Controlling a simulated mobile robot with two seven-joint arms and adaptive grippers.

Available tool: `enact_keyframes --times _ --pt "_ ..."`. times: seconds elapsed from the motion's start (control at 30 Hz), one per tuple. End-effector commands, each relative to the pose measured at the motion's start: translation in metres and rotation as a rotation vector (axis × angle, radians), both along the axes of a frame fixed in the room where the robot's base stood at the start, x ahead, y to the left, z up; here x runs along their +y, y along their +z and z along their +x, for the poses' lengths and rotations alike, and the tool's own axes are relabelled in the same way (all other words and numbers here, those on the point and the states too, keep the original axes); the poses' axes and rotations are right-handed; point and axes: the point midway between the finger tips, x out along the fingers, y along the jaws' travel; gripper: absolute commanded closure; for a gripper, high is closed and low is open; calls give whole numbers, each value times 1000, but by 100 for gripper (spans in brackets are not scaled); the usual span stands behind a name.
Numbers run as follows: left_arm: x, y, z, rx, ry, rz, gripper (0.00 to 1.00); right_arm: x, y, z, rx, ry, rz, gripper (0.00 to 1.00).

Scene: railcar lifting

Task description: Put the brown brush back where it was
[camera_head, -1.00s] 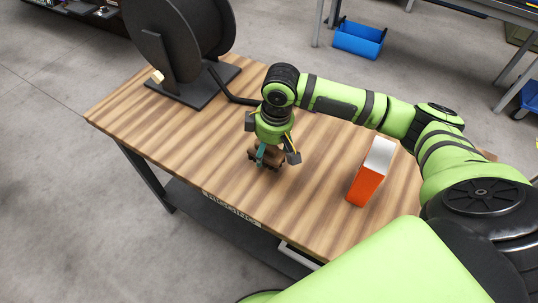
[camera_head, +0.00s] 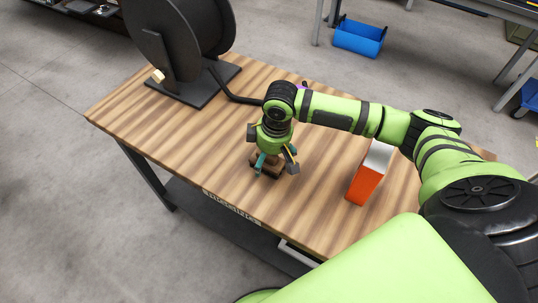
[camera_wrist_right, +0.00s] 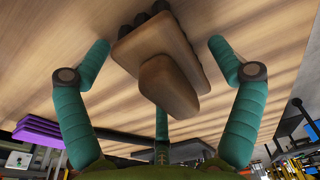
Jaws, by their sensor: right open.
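The brown brush (camera_wrist_right: 168,84) shows in the right wrist view, with a rounded block handle, a flat base and dark bristles at the far end. It is at the wooden table top; I cannot tell whether it touches it. My right gripper (camera_wrist_right: 160,48) is open, its teal fingers spread on both sides of the brush, with gaps. In the head view my right gripper (camera_head: 275,166) is low over the middle of the table (camera_head: 215,160) and largely hides the brush (camera_head: 268,170). My left gripper is not in view.
An orange and white box (camera_head: 364,185) stands on the table to the right of the gripper. A large black reel (camera_head: 165,40) on a dark stand is at the back left. A small purple thing shows behind my arm. Bare table lies left of the gripper.

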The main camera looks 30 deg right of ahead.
Motion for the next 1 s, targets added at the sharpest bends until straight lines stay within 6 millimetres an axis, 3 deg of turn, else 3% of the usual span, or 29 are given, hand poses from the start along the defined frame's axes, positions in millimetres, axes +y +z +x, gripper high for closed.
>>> enact_keyframes --times 0.13,0.27,0.7,1.0 --pt "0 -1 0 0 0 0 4 0 3 0 -2 1 0 8" --pt "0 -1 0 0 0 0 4 -1 19 0 -3 -1 2 8" --pt "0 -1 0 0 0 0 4 -7 105 -10 -4 -1 1 8" --pt "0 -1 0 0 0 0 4 -8 123 -13 0 0 0 8"
